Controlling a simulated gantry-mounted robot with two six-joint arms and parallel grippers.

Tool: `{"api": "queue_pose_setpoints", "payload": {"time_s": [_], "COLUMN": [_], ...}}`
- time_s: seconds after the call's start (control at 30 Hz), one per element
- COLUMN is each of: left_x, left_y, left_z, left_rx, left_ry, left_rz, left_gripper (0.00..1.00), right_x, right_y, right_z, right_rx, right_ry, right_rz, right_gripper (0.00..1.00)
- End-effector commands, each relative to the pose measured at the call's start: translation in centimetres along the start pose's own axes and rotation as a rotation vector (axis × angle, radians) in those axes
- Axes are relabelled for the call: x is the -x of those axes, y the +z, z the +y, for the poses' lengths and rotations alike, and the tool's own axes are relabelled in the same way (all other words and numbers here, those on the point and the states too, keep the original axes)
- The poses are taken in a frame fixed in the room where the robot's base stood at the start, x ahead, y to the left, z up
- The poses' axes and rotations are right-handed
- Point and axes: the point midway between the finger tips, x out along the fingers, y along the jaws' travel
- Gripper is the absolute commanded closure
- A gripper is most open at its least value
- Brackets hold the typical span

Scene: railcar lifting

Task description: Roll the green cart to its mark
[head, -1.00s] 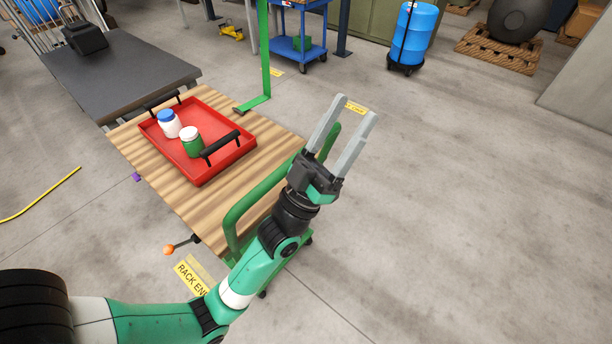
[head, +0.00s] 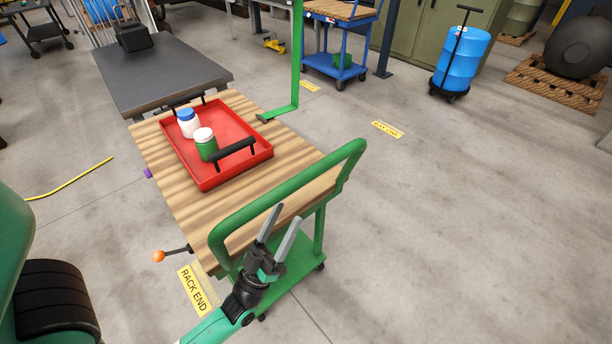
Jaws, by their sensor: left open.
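The green cart has a striped wooden top (head: 290,185), a green push handle (head: 290,190) and a green lower deck (head: 297,262) on casters. A red tray (head: 235,172) with black grips lies on the top. It holds a white bottle with a blue cap (head: 188,125) and a green jar with a white lid (head: 206,146). My left gripper (head: 287,215) is open and empty. It is at the handle end, just below the handle bar in the picture; I cannot tell whether it touches the cart. My right gripper is out of view.
Yellow floor labels lie at "RACK END" (head: 193,291), on open floor (head: 388,129) and farther back (head: 309,86). A dark table (head: 165,75) adjoins the cart's far end. A green post (head: 297,55) stands beside the cart. A blue cart (head: 335,65) and blue drum (head: 462,58) are behind.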

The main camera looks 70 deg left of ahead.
Motion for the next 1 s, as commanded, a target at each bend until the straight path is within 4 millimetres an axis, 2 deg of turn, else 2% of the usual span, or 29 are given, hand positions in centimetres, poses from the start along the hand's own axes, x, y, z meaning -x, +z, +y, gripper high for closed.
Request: {"api": "queue_pose_setpoints", "payload": {"time_s": [0.2, 0.4, 0.53, 0.77, 0.8, 1.0], "left_x": [-5.0, -8.6, -9.6, -9.8, -9.8, -9.8], "left_y": [-0.2, -0.1, -0.1, -0.1, -0.1, -0.1], "left_z": [0.0, 0.0, 0.0, 0.0, 0.0, 0.0], "left_rx": [0.000, 0.000, 0.000, 0.000, 0.000, 0.000], "left_ry": [0.002, 0.001, 0.001, 0.001, 0.001, 0.001], "left_rz": [0.009, 0.006, 0.003, 0.002, 0.002, 0.002], "left_gripper": [0.36, 0.36, 0.36, 0.36, 0.38, 0.74], "right_x": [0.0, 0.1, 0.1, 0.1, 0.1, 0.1], "right_y": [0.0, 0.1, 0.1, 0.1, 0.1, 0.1], "right_z": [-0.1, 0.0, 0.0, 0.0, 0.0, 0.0], "right_rx": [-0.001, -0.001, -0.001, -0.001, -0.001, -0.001], "right_ry": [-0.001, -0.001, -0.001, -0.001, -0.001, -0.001], "right_rz": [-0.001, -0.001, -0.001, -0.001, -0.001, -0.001], "right_gripper": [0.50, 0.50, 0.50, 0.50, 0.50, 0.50]}}
